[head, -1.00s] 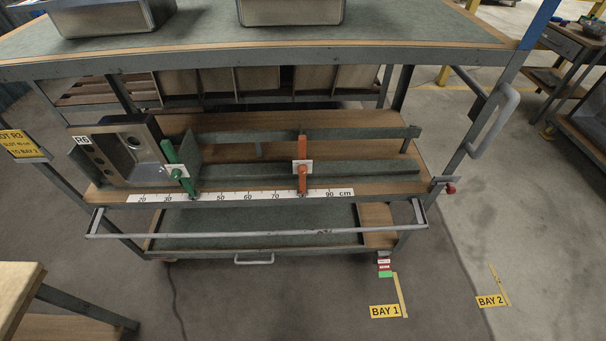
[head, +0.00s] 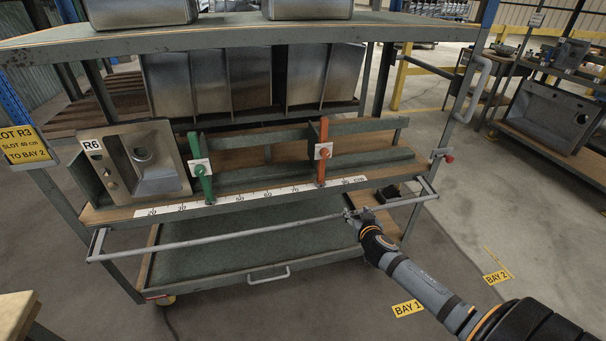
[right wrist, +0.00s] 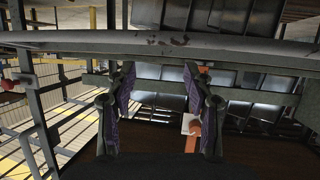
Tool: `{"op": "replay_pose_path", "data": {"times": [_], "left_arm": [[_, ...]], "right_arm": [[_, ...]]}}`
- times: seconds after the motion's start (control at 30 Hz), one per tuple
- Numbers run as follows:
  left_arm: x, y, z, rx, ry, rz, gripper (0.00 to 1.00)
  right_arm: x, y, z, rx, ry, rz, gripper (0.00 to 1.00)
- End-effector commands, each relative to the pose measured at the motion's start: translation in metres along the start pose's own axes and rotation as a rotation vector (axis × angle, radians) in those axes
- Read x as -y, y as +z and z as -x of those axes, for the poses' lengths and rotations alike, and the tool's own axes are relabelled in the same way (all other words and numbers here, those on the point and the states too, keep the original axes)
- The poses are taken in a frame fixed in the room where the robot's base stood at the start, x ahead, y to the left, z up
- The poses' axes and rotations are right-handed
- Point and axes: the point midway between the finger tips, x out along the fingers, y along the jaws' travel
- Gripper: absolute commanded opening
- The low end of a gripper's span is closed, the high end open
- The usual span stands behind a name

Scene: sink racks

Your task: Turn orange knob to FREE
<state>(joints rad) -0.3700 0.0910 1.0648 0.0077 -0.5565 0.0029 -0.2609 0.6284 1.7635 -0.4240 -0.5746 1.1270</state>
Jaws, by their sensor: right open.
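The orange knob (head: 324,152) sits on a white plate on the upright orange stop (head: 321,172), toward the right of the cart's middle shelf. Any FREE marking is too small to read. My right gripper (head: 356,214) is at the front rail, below and right of the knob, and does not touch the knob. In the right wrist view its two fingers (right wrist: 160,95) are spread with nothing held between them. The orange knob (right wrist: 195,128) shows there beyond the right-hand finger, which partly overlaps that area. My left gripper is out of view.
The front rail (head: 250,230) crosses before the shelf and runs across the top of the right wrist view (right wrist: 150,42). A green stop (head: 203,184) stands left, beside sink R6 (head: 140,162). A cm scale (head: 250,197) lines the shelf edge. A red knob (head: 449,158) sits at the cart's right end.

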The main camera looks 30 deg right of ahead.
Motion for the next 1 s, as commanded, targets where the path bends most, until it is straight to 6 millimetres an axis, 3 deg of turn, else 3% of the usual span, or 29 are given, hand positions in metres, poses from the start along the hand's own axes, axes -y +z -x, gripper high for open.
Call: {"op": "replay_pose_path", "data": {"times": [0.03,0.2,0.33,0.47,0.63,1.0], "left_arm": [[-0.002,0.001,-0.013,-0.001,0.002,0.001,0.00],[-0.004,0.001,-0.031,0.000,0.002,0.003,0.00],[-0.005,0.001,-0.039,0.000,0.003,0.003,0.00],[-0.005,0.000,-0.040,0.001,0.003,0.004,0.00],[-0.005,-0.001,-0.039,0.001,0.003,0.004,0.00],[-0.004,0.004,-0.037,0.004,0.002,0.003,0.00]], "right_arm": [[0.007,-0.018,-0.001,-0.057,-0.020,-0.018,0.52],[0.037,-0.091,0.018,-0.235,-0.109,-0.110,0.52],[0.056,-0.129,0.037,-0.327,-0.176,-0.166,0.52],[0.064,-0.145,0.047,-0.361,-0.206,-0.192,0.52],[0.064,-0.148,0.040,-0.360,-0.201,-0.197,0.52],[0.077,-0.176,-0.026,-0.359,-0.204,-0.200,0.52]]}}
